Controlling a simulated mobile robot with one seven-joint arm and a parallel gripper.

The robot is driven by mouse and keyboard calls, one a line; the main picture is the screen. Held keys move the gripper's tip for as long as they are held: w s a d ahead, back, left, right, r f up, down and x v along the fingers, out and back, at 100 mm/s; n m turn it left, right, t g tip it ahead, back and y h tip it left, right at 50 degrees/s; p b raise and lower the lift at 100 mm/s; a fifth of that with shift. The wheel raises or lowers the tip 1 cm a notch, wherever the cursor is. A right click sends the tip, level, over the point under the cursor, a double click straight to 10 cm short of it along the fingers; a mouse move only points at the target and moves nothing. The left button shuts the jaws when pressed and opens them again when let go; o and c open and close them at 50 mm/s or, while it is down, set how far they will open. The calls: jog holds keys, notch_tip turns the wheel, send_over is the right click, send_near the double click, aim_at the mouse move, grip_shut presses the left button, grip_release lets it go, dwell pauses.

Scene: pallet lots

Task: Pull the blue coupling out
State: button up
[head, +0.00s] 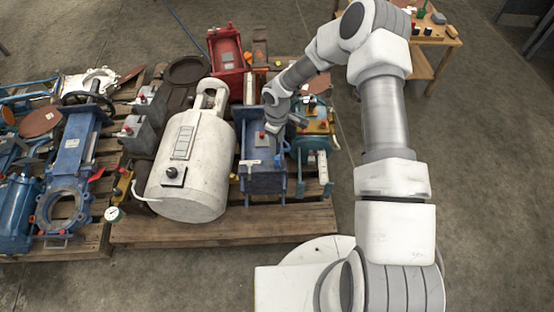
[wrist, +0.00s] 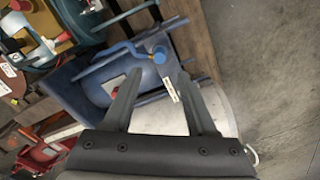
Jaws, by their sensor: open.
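The blue coupling (wrist: 159,55) is a small bright blue piece at the end of a darker blue bent pipe (wrist: 125,50) in the wrist view. The pipe runs along a blue machine (wrist: 88,95), which also shows in the head view (head: 262,181). My gripper (wrist: 160,73) is open, its two dark fingers spread. The coupling appears in the gap line between the fingertips, slightly past them. I cannot tell the remaining distance, and nothing is held.
A white tank (head: 190,165) stands left of the blue machine on a wooden pallet (head: 225,232). A teal and yellow machine (head: 313,135) stands close on its right. A red machine (head: 228,55) is behind. A wooden table (head: 432,45) stands at the back right. The concrete floor on the right is clear.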

aim_at(277, 157)
jog(key=shift+f, duration=0.1)
notch_tip(277, 157, down, 9)
jog(key=b, duration=0.6)
jog(key=shift+b, duration=0.4)
dwell(0.9)
grip_shut()
dwell(1.2)
jog(key=shift+r, duration=0.2)
jog(key=shift+r+p, duration=1.95)
jog(key=shift+r, duration=1)
